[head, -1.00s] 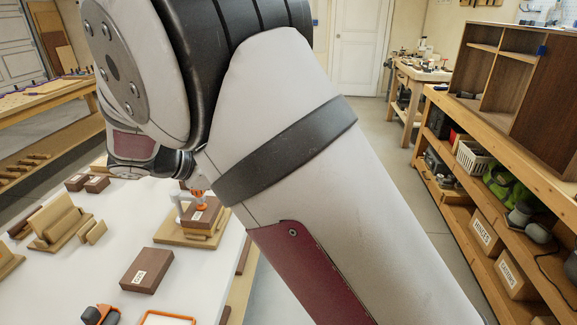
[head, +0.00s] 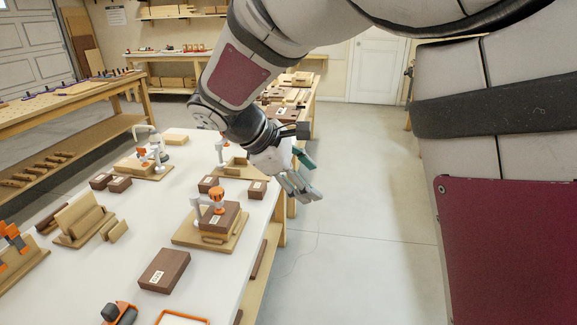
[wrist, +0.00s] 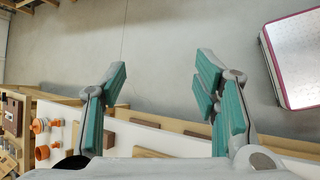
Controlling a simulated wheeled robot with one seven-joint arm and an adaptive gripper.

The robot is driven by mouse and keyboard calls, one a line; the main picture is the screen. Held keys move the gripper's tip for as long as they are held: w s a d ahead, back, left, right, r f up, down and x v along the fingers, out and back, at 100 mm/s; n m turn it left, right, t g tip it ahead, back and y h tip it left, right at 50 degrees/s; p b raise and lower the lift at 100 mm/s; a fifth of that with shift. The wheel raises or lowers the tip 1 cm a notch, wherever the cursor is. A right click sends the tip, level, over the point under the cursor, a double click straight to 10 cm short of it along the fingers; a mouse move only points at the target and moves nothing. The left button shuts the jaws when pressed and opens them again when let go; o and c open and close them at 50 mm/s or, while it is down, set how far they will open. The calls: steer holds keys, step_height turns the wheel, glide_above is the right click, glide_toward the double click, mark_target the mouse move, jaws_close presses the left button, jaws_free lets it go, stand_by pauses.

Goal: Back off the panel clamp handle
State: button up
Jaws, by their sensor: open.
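A clamp with an orange handle (head: 217,194) and a pale body stands over a dark brown block (head: 213,217) on a wooden base (head: 190,236) near the bench's right edge. Similar orange-handled clamps stand farther back; I cannot tell for certain which is the panel clamp. My gripper (head: 308,177) is open and empty, over the aisle floor to the right of and beyond this clamp, apart from it. In the wrist view my gripper's teal-padded fingers (wrist: 161,78) are spread with bare floor between them. Orange knobs (wrist: 40,126) show at the left there.
The white bench top (head: 135,215) carries a brown labelled box (head: 163,270), wooden stands (head: 83,222) and other small boxes. The aisle floor (head: 350,240) is clear. A pink-edged grey panel (wrist: 298,60) shows at the right in the wrist view.

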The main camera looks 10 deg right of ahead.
mark_target(222, 194)
steer(key=w+a+f+m+t+y+b, duration=0.1)
steer(key=w+a+f+t+y+b, duration=0.15)
steer(key=w+f+y+b, duration=0.45)
steer(key=w+a+f+m+t+y+b, duration=0.1)
steer(key=w+a+f+t+y+b, duration=0.25)
steer(key=w+f, duration=0.75)
steer(key=s+a+r+t+y+b, duration=0.15)
steer(key=s+a+y+b, duration=0.3)
steer(key=y+b, duration=0.85)
steer(key=shift+h, duration=0.25)
steer(key=b+x, duration=0.2)
steer(key=x, duration=1.1)
steer(key=shift+w+r, duration=0.1)
steer(key=shift+w, duration=0.05)
